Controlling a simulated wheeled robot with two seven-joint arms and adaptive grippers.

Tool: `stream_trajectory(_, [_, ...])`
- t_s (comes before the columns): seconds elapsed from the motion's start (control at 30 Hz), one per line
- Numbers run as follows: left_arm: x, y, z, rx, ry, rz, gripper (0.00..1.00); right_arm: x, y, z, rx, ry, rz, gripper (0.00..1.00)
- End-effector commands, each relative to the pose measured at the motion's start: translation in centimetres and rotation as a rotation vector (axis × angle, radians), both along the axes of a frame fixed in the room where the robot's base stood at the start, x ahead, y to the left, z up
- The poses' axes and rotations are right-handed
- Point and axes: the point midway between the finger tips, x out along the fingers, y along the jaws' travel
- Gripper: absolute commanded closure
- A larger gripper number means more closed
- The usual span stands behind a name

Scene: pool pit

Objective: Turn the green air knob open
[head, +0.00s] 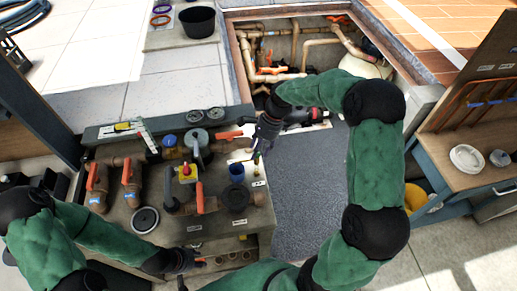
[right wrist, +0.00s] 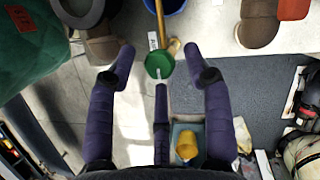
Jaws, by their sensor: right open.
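The green air knob (right wrist: 159,66) is a small round green disc with a pale bar across it, at the end of a brass pipe in the right wrist view. My right gripper (right wrist: 166,66) is open, its dark purple fingers spread around the knob with visible gaps on both sides. In the head view my right gripper (head: 262,138) is at the right end of the pipe bench and mostly covers the knob. My left gripper (head: 188,262) is low at the bench's front edge, small and partly dark; its finger opening is unclear.
An open pit with pipes (head: 283,56) lies behind. Grey floor matting (head: 309,175) is clear to the right.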

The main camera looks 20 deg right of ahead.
Motion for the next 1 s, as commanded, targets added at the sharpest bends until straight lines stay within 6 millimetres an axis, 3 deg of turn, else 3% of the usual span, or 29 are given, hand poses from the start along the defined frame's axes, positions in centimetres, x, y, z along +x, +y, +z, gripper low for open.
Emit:
stream_trajectory(0.23, [0.0, 0.0, 0.0, 0.0, 0.0, 0.0, 0.6, 0.0, 0.0, -0.1, 0.0, 0.0, 0.0, 0.49])
stream_trajectory(0.4, [0.0, 0.0, 0.0, 0.0, 0.0, 0.0, 0.6, 0.0, 0.0, -0.1, 0.0, 0.0, 0.0, 0.97])
stream_trajectory(0.43, [0.0, 0.0, 0.0, 0.0, 0.0, 0.0, 0.6, 0.0, 0.0, -0.1, 0.0, 0.0, 0.0, 1.0])
stream_trajectory(0.77, [0.0, 0.0, 0.3, 0.0, 0.0, 0.0, 0.6, 0.0, 0.1, 0.0, 0.001, 0.001, 0.026, 1.0])
stream_trajectory(1.0, [0.0, 0.0, 1.3, 0.0, 0.0, 0.0, 0.6, 0.1, 0.2, 0.1, 0.002, 0.003, 0.147, 1.0])
